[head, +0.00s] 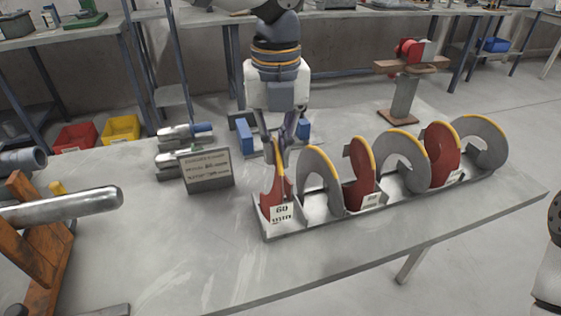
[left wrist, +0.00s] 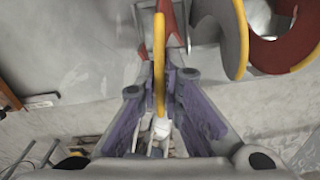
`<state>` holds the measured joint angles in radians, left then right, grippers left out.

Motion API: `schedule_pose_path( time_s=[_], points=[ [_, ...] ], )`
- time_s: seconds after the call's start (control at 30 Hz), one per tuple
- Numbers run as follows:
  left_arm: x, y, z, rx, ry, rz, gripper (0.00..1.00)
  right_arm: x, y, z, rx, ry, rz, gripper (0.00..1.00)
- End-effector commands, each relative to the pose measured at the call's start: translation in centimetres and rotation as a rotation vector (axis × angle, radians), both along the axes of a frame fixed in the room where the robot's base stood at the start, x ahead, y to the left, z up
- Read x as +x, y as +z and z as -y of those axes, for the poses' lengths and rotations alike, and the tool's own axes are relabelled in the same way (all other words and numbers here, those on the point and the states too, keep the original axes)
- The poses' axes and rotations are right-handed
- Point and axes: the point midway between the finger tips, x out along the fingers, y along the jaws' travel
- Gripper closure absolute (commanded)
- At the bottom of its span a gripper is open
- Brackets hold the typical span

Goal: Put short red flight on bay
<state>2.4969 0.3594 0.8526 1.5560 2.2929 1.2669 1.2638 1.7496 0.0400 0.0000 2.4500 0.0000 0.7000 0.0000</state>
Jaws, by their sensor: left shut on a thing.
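The short red flight (head: 273,197) with a yellow edge stands upright in the left end bay of the grey rack (head: 262,230), behind a tag reading 60. My left gripper (head: 280,150) comes down from above and is shut on its upper edge. In the left wrist view the flight's yellow edge (left wrist: 159,60) lies between the fingers (left wrist: 160,100). Its lower end appears within the bay, but whether it touches the bay floor I cannot tell. My right gripper is not in view.
Grey flights (head: 318,180) and red flights (head: 360,175) stand close to the right in the same rack. A sign plate (head: 207,170) stands to the left, with metal cylinders (head: 185,132) behind it. A metal shaft (head: 70,205) on a wooden stand is at the left. The front table is clear.

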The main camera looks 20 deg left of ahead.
Motion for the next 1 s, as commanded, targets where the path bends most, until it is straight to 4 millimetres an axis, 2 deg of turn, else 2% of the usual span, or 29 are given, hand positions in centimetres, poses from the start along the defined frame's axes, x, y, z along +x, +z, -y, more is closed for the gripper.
schedule_pose_path(
  time_s=[0.13,0.33,0.7,0.73,0.8,1.0],
  points=[
    [0.7,-0.5,0.0,-0.002,0.0,0.005,1.0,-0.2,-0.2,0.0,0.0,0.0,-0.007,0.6],
    [1.0,-3.7,0.0,-0.001,-0.001,0.006,1.0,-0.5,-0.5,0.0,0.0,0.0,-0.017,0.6],
    [1.0,-4.1,0.0,-0.002,0.0,0.011,1.0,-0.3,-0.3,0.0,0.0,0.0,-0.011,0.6],
    [1.0,-4.2,0.0,-0.001,0.0,0.008,0.88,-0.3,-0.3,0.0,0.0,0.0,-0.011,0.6],
    [1.0,-4.2,0.0,-0.001,0.0,0.008,0.72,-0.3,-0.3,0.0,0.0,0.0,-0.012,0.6],
    [1.0,-4.2,0.0,0.0,0.0,0.007,0.72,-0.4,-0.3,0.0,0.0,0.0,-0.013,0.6]
  ],
)
